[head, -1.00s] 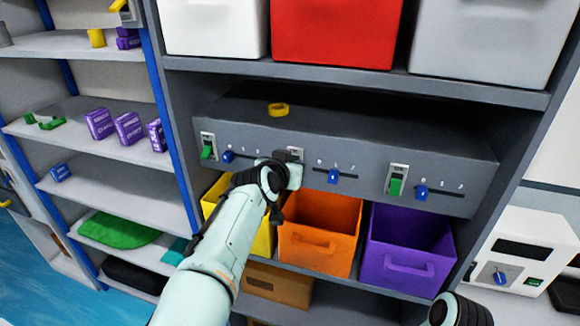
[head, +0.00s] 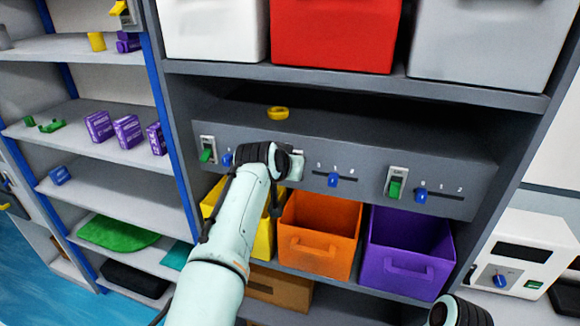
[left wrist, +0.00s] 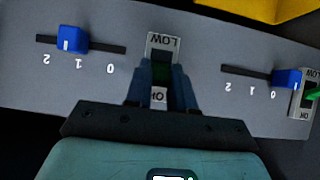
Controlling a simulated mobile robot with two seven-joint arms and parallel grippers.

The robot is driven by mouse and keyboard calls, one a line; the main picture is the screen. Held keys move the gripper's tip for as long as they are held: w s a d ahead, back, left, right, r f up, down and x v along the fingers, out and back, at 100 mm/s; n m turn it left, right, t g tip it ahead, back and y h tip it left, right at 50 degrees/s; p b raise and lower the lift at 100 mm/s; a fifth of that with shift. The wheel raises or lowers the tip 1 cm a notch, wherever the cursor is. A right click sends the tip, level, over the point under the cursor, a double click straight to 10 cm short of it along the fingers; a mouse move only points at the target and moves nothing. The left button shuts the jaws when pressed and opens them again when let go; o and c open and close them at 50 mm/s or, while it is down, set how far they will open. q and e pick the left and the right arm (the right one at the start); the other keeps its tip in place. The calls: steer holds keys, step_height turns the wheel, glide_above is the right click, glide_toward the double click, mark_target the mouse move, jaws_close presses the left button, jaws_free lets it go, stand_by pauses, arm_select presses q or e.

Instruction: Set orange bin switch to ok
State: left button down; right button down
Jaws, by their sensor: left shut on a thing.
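The switch (left wrist: 163,43) above the orange bin is on the grey panel; the left wrist view shows it upside down, with a LOW label at the picture's top and an OK label at the bottom. Its dark green lever (left wrist: 160,73) sits between the dark fingers of my left gripper (left wrist: 160,88), which is shut on it. The lever's exact position is partly hidden. In the head view my left gripper (head: 293,166) covers most of this switch. The orange bin (head: 320,230) stands below, to the right of the arm. My right gripper is out of view.
Blue sliders flank the switch, one to its right (head: 334,180). Other green-lever switches sit at the panel's left (head: 207,151) and right (head: 396,186). A yellow ring (head: 278,113) lies on the panel's top. Yellow (head: 262,240) and purple (head: 408,255) bins stand beside the orange one.

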arm_select(q)
steer(key=c, duration=1)
jaws_free()
steer(key=shift+o, duration=0.2)
steer(key=b+v, duration=0.3)
steer(key=v, duration=1)
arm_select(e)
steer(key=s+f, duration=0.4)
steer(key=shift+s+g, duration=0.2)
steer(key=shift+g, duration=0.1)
arm_select(q)
steer(key=shift+s+r, duration=0.1)
steer(key=shift+r, duration=0.05)
